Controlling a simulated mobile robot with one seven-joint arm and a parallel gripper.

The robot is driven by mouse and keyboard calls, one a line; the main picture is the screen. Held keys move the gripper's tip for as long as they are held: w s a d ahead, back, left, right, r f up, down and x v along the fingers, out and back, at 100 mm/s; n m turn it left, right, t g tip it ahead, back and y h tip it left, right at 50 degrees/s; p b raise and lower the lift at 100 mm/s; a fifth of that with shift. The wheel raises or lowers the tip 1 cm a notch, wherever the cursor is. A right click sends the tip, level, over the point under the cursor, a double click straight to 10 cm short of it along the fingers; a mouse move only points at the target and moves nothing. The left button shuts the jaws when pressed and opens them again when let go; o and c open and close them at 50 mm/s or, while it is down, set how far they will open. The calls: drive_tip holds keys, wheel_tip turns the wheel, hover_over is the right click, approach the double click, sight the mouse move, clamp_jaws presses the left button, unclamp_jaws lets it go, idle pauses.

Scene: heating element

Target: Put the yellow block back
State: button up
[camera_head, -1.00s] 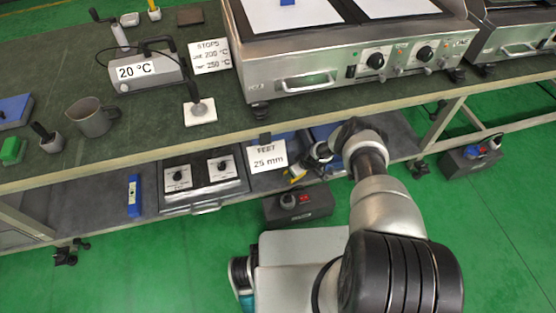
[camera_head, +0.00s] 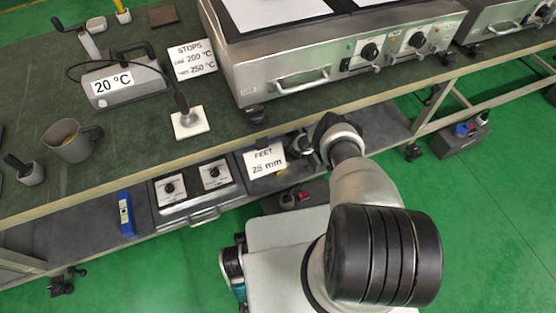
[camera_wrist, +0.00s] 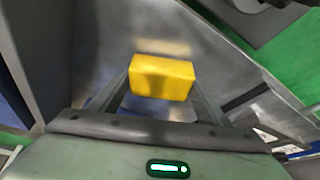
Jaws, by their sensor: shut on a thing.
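The yellow block (camera_wrist: 162,78) sits between the two fingers of my gripper (camera_wrist: 162,82) in the wrist view. My gripper is shut on it. Beyond the block is a blurred, shiny grey metal surface; I cannot tell whether the block touches it. In the head view my wrist (camera_head: 322,140) reaches in under the front edge of the bench, beside the FEET 25 mm sign (camera_head: 265,160). The sign and bench edge hide much of the gripper there.
The bench (camera_head: 120,165) carries a large steel griddle (camera_head: 290,80), a 20 °C device (camera_head: 125,85) and a grey jug (camera_head: 72,142). On the lower shelf are a two-knob unit (camera_head: 190,190) and a blue object (camera_head: 125,214). Green floor (camera_head: 480,230) is open at right.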

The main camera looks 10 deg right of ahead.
drive_tip(key=shift+w, duration=0.1)
drive_tip(key=o, duration=1.1)
drive_tip(key=shift+r, duration=0.1)
drive_tip(key=shift+p+v, duration=5.45)
drive_tip(key=shift+v, duration=0.55)
